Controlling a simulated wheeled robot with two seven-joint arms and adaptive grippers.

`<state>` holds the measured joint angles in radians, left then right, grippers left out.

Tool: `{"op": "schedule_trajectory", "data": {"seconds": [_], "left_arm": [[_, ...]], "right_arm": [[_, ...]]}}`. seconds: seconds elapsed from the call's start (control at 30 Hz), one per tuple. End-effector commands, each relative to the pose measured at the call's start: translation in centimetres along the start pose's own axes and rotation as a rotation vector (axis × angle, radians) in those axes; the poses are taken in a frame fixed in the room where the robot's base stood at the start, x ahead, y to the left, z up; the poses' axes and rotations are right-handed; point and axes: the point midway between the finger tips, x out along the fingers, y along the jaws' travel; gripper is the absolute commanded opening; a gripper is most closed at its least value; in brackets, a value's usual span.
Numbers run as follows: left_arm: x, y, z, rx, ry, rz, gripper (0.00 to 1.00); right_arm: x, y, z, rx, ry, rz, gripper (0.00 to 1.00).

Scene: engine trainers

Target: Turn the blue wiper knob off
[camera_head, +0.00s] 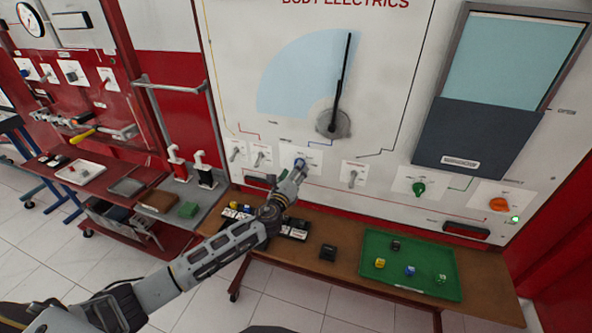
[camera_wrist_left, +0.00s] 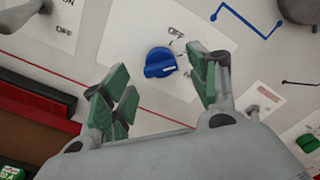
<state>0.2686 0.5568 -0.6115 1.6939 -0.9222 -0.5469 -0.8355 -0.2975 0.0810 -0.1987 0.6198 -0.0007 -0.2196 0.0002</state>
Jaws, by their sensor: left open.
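The blue wiper knob (camera_wrist_left: 160,62) sits on a white label plate on the panel, with the word OFF printed above it. A pale mark shows at the knob's right edge, not towards OFF. My left gripper (camera_wrist_left: 157,84) is open, with green-padded fingers on either side of the knob and apart from it. In the head view my left arm reaches up from the lower left, and the gripper (camera_head: 294,181) is just below the blue knob (camera_head: 300,163), partly covering its plate. My right gripper is not in view.
Grey toggle switches (camera_head: 237,153) are left of the knob and another grey switch (camera_head: 352,175) is right. A green knob (camera_head: 419,189) and an orange knob (camera_head: 499,204) are further right. Below, a brown bench (camera_head: 340,268) holds a green tray (camera_head: 452,263) with small blocks.

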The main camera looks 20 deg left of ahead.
Motion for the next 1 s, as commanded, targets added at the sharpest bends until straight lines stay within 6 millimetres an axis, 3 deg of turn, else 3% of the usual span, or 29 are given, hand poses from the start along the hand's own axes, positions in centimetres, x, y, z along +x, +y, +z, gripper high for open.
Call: {"op": "schedule_trajectory", "data": {"seconds": [0.3, 0.67, 1.0], "left_arm": [[1.9, 0.0, 0.0, 0.0, 0.0, 0.0, 0.6], [2.1, 0.0, 0.0, 0.0, 0.0, 0.0, 0.6], [2.0, 0.0, 0.0, 0.0, 0.0, 0.0, 0.17]], "right_arm": [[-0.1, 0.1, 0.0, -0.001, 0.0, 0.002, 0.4], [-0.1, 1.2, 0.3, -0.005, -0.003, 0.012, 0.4], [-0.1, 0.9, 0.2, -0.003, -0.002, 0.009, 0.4]]}}
